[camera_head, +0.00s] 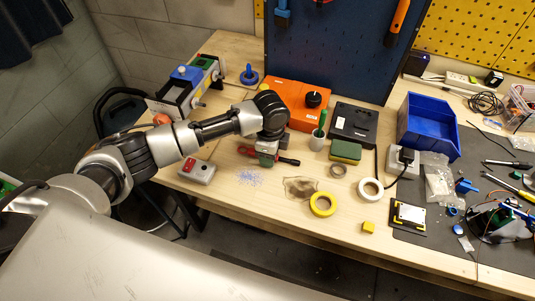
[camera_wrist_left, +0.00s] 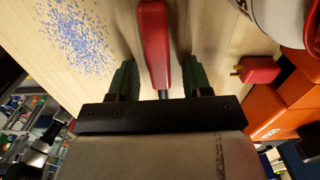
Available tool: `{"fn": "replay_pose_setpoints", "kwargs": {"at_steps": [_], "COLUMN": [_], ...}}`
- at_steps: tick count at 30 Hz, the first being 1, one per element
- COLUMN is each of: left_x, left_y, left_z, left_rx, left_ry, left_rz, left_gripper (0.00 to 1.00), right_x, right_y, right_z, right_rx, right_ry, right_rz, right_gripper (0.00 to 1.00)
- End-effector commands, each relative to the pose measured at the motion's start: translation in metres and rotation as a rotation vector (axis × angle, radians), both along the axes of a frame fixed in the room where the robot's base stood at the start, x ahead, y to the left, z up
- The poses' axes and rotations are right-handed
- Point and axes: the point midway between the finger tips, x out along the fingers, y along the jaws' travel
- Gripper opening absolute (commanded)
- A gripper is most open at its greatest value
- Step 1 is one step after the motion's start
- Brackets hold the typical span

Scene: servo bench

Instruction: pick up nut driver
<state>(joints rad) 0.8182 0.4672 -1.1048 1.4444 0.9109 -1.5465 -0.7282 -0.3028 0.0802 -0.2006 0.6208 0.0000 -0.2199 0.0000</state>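My left gripper (camera_head: 267,158) is low over the bench, with its green-padded fingers (camera_wrist_left: 157,80) pointing down. A red-handled tool (camera_head: 245,151), which looks like the nut driver, lies under it. In the left wrist view the red handle (camera_wrist_left: 154,45) runs between the two open fingers, with a visible gap on each side. A short grey piece of its shaft shows at the near end of the handle; the gripper body hides more of the tool. My right gripper is not in either view.
An orange case (camera_head: 298,103) stands just behind the gripper; a green-handled tool stands in a white cup (camera_head: 318,141) to its right. A grey box with a red top (camera_head: 198,170) is at the left.

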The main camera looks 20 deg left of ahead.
Motion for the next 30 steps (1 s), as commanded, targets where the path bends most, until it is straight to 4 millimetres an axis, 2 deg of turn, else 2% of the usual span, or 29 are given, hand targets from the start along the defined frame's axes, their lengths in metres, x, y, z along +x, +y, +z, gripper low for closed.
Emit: {"fn": "replay_pose_setpoints", "kwargs": {"at_steps": [1, 9, 20, 23, 28, 30], "left_x": [0.000, 0.000, 0.001, 0.001, 0.001, -0.012], "left_y": [0.000, 0.000, 0.000, 0.000, -0.001, -0.014], "left_z": [0.000, 0.001, 0.005, 0.014, 0.042, 0.050], "left_rx": [0.000, 0.000, -0.001, -0.002, -0.003, -0.005], "left_ry": [0.000, 0.000, -0.002, -0.002, -0.005, -0.001], "left_rz": [0.000, 0.001, 0.001, 0.001, -0.002, -0.007], "left_gripper": [0.41, 0.00, 0.00, 0.00, 0.00, 0.00], "right_x": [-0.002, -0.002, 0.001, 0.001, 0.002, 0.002], "right_y": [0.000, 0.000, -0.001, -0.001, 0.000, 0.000], "right_z": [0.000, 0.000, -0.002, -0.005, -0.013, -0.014], "right_rx": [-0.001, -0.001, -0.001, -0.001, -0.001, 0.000], "right_ry": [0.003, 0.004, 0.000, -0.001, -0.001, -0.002], "right_rz": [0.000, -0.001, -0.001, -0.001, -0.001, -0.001], "right_gripper": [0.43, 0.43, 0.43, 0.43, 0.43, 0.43]}}
